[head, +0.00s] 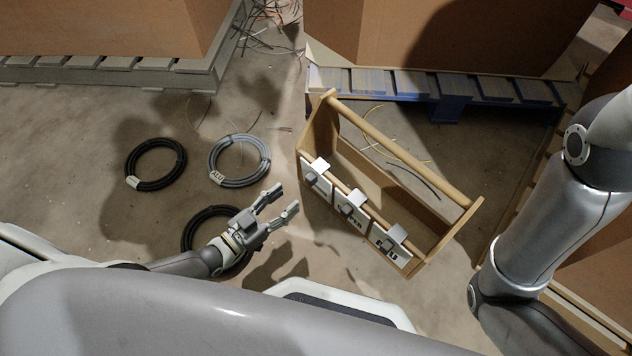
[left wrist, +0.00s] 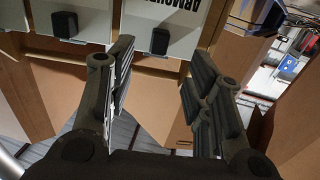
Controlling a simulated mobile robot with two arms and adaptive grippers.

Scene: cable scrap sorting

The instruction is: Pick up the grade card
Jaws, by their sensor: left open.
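Three white cards hang along the left side of a wooden tote (head: 372,204) in the head view: an upper card (head: 314,183), a middle card (head: 343,219) and a lower card (head: 394,236). Each has a dark clip-like piece; the print is too small to read surely, so I cannot tell which is the grade card. My left gripper (head: 285,198) is open and empty, just left of the cards and apart from them. In the left wrist view, its open fingers (left wrist: 157,72) face two white cards, a left card (left wrist: 97,22) and a right card (left wrist: 178,47) with partial black lettering.
A black cable coil (head: 155,186) and a grey coil (head: 240,181) lie left on the floor. Another black coil (head: 190,232) is partly hidden under my left gripper. A blue pallet (head: 420,84) with a large carton stands behind the tote; loose wires lie at the top.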

